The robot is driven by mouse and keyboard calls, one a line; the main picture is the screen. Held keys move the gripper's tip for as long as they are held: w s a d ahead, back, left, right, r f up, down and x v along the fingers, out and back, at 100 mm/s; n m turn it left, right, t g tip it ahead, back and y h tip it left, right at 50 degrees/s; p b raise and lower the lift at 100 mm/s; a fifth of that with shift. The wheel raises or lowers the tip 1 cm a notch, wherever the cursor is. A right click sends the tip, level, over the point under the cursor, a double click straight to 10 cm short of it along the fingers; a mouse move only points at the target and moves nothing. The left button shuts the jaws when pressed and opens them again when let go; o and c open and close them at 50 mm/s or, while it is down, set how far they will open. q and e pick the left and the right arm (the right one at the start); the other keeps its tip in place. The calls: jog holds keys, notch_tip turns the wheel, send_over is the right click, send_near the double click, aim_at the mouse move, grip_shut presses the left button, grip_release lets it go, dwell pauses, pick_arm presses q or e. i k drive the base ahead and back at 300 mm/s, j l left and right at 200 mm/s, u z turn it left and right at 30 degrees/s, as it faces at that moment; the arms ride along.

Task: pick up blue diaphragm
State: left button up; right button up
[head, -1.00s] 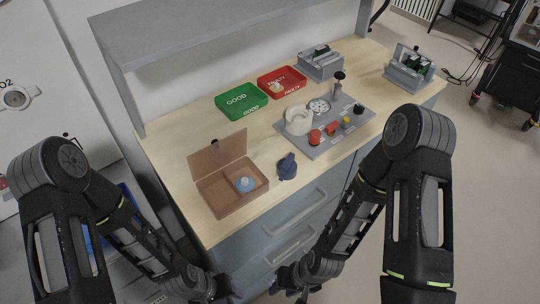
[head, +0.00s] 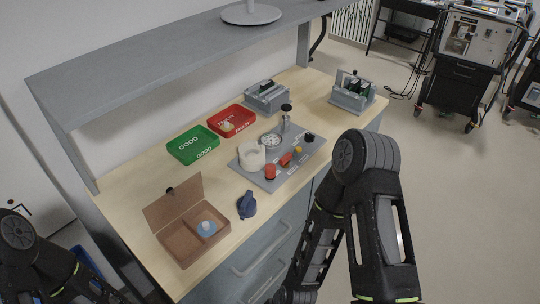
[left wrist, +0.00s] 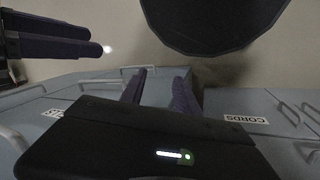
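The blue diaphragm (head: 206,229), a light-blue disc with a pale raised centre, lies in the right compartment of the brown box (head: 181,245). The box stands open at the near left of the bench, its lid tilted up at the back. Neither gripper shows in the head view; both are away from the diaphragm. In the left wrist view, my left gripper (left wrist: 159,92) has its two dark fingers apart with nothing between them, in front of grey drawers. Dark fingers, apparently of my right gripper (left wrist: 85,37), enter at the upper left; their opening is unclear.
A dark-blue knobbed part (head: 247,205) stands right of the box. A grey shelf (head: 170,55) overhangs the bench's back.

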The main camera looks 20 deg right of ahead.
aim_at(207, 228)
jog(key=l+u, duration=0.1)
jog(key=u, duration=0.75)
jog(key=l+u, duration=0.1)
jog(key=u, duration=0.35)
jog(key=k+l+u, duration=0.65)
jog(key=k+u, duration=0.3)
jog(key=k+l, duration=0.1)
jog(key=k, duration=0.25)
